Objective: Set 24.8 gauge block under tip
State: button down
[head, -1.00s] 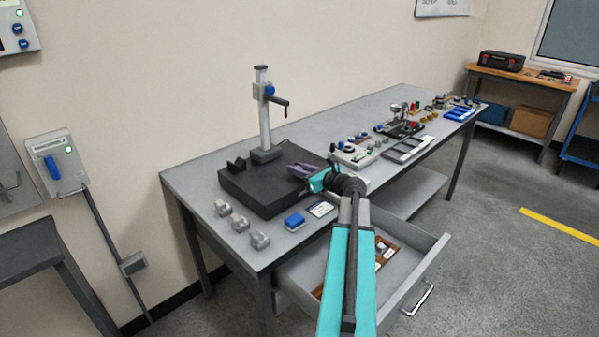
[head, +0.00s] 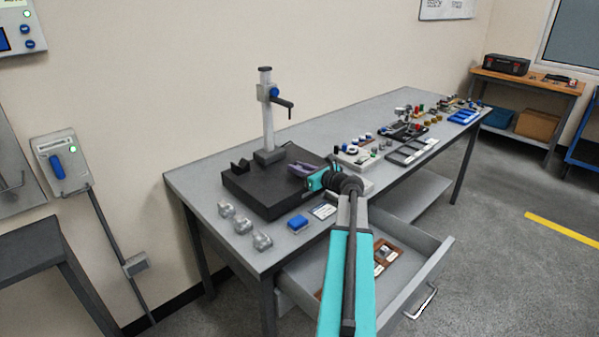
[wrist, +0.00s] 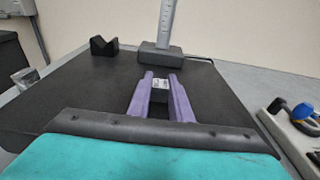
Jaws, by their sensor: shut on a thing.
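My gripper (wrist: 161,84) is shut on a small gauge block (wrist: 159,84), light with dark marks on its face, between the purple fingertips. The block's size cannot be read. In the head view my gripper (head: 298,169) is low over the black surface plate (head: 250,203), right of its middle. The block is too small to make out there. The stand (head: 267,130) rises at the plate's back, with a blue knob and a dark arm (head: 285,102) reaching right. Its base (wrist: 161,55) is ahead of the block in the wrist view.
A black V-block (head: 240,166) sits on the plate's back left; it also shows in the wrist view (wrist: 104,46). Several grey pieces (head: 243,225), a blue block (head: 298,223) and a card (head: 322,211) lie along the bench front. An open drawer (head: 400,292) juts out below.

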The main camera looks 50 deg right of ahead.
jog(key=shift+w+d, duration=0.1)
jog(key=shift+w, duration=1.3)
jog(key=shift+w+r+p, duration=0.3)
jog(key=shift+w+r, duration=0.1)
jog(key=shift+w, duration=0.1)
jog(key=shift+w+r, duration=0.1)
jog(key=shift+r, duration=0.05)
jog(key=shift+w+d+r, duration=0.15)
jog(key=shift+r, duration=0.05)
jog(key=shift+w+f, duration=0.8)
jog(key=shift+w, duration=0.05)
jog(key=shift+s+r, duration=0.15)
jog(key=shift+s, duration=0.15)
jog(key=shift+f, duration=0.2)
